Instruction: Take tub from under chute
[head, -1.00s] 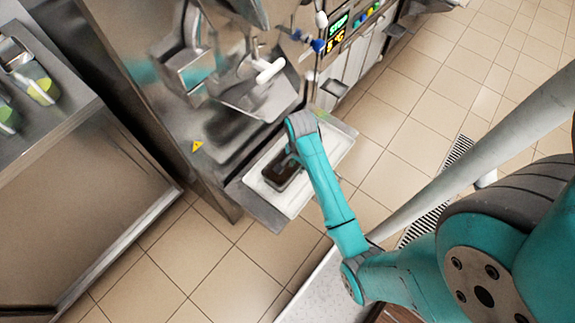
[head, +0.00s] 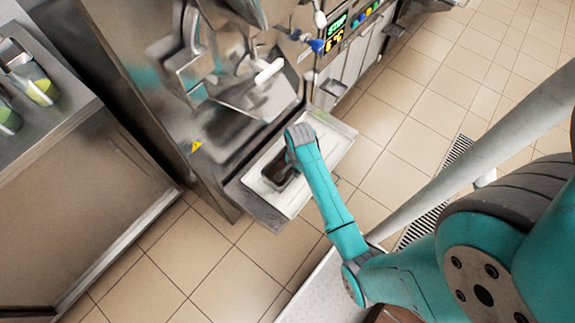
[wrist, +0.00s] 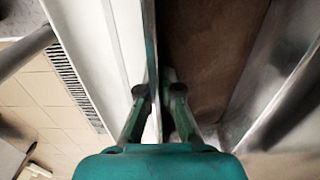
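The tub (head: 268,184) is a dark rectangular container on the white tray under the machine's chute in the head view. My wrist hides part of it. In the wrist view, its brown inside (wrist: 210,50) fills the right of centre, and its thin wall (wrist: 151,45) runs down the middle. My gripper (wrist: 156,92) has one finger on each side of this wall, partly spread, with a narrow gap showing. Firm contact is not visible. The fingertips are hidden in the head view.
The white tray (head: 318,165) juts out from the steel machine (head: 150,70). The chute (head: 250,95) and a white handle (head: 269,71) are above the tub. A steel counter (head: 70,150) stands at left. Tiled floor (head: 235,285) is open in front.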

